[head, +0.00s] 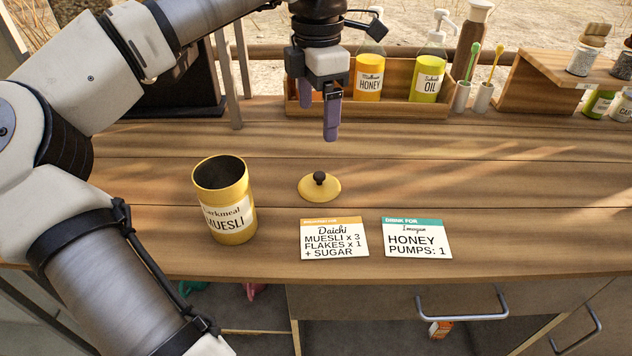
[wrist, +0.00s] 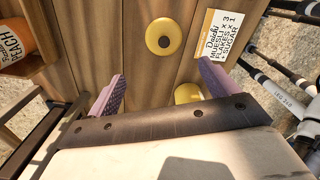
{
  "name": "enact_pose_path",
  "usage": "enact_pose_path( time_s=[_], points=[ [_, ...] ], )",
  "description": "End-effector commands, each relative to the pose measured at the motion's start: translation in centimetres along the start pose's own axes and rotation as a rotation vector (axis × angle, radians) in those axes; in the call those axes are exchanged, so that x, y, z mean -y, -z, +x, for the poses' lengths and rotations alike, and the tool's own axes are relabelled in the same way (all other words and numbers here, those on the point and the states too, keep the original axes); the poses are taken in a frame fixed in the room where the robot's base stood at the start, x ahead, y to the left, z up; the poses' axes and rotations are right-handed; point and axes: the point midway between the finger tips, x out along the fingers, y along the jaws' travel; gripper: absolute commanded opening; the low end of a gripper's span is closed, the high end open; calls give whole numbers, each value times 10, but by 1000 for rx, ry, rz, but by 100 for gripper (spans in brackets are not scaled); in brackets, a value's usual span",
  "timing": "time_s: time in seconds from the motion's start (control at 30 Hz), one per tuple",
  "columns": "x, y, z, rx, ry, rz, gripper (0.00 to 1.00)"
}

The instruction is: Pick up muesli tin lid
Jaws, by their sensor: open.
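The muesli tin lid (head: 320,189) is a flat yellow disc with a black knob. It lies knob up on the wooden counter, and it also shows in the wrist view (wrist: 163,36) at the upper middle, beyond the fingers. The yellow muesli tin (head: 226,200) stands upright and open-topped to its left. My gripper (head: 320,110) has purple fingers, spread open and empty, in the air above the counter and higher in the picture than the lid. A yellow piece (wrist: 187,93), apparently the tin, is partly hidden by the gripper in the wrist view.
A Daichi order card (head: 335,239) and a honey drink card (head: 416,238) lie near the front edge. A wooden tray (head: 400,101) holding honey and oil bottles stands at the back, with a wooden shelf (head: 530,85) to its right.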

Motion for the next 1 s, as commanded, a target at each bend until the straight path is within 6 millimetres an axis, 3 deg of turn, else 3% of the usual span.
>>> enact_pose_path(
  time_s=[0.4, 0.73, 1.0],
  points=[
    [1, 0, 72, -3, 3, 1, 86],
    [4, 0, 94, -2, 3, 1, 86],
    [8, -1, 132, 1, 2, 1, 86]
  ],
)
